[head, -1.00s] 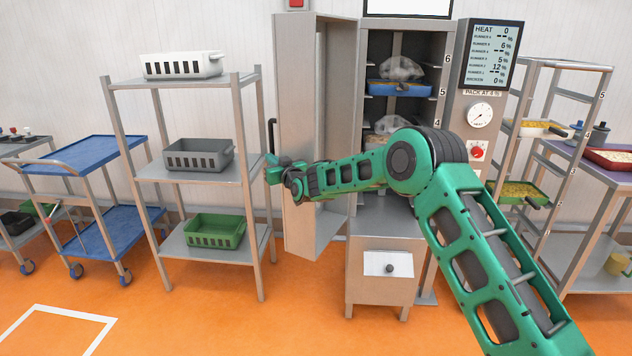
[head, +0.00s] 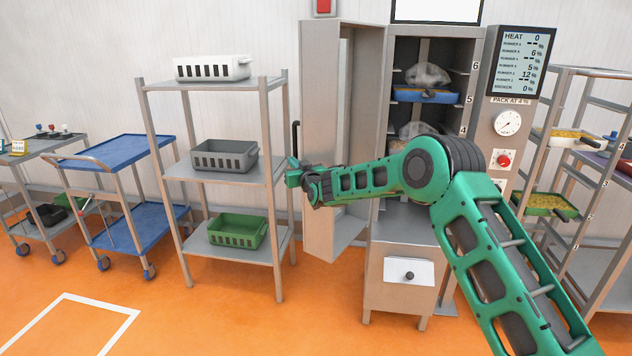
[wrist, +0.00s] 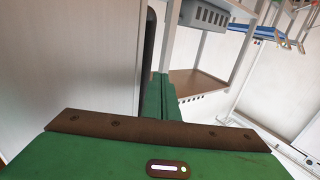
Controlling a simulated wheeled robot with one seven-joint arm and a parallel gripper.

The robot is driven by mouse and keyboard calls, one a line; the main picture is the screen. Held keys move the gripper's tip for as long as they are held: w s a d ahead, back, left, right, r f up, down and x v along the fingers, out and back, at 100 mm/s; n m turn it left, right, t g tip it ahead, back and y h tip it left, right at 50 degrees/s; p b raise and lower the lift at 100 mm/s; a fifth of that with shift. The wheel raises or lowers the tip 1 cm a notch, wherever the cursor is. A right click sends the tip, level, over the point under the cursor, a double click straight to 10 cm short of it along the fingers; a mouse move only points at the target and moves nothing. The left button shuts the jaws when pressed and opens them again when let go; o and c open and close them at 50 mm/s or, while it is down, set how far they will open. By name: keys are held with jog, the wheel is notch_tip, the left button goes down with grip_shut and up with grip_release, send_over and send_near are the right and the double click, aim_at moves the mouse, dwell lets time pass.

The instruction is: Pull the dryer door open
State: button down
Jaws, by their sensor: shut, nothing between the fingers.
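The dryer door (head: 320,130) stands swung wide open on the left of the dryer cabinet (head: 440,215). Its dark handle (head: 296,145) shows at the door's outer left edge in the head view. My gripper (head: 292,172) is at that edge, just below the handle, in front of the shelf rack. In the wrist view my gripper's fingers (wrist: 160,98) are together with nothing between them. The door panel (wrist: 70,70) fills the left of that view, with the dark handle (wrist: 148,45) beyond the fingertips. Whether the fingers touch the door or handle I cannot tell.
A metal shelf rack (head: 279,190) with white, grey and green baskets stands close left of the door. A blue cart (head: 117,150) is farther left. A tray rack (head: 560,120) stands right of the dryer. The orange floor in front is clear.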

jog(key=s, duration=1.2)
jog(key=s+d+r+m+g+h, duration=0.1)
jog(key=d+h, duration=0.1)
jog(key=d, duration=0.9)
jog(key=s+d+r+g+h, duration=0.1)
jog(key=d+g+h, duration=0.15)
jog(key=d, duration=0.85)
jog(key=s+d+m+g+h, duration=0.2)
jog(key=s+d, duration=0.4)
jog(key=d, duration=0.5)
jog(key=s+d+m+g+h, duration=0.1)
jog(key=s+d+m+h, duration=0.15)
jog(key=s+d, duration=0.7)
jog(key=s+d+f+m+g+h, duration=0.1)
jog(key=s+d+m+g, duration=0.15)
jog(key=s+d, duration=0.7)
jog(key=s+d+m+g, duration=0.1)
jog(key=s+d+g, duration=0.35)
jog(key=s, duration=0.75)
jog(key=s+f+m+g+y, duration=0.2)
jog(key=s+f+m, duration=0.1)
jog(key=s, duration=1.8)
jog(key=shift+s+d, duration=0.2)
jog(key=shift+d, duration=0.25)
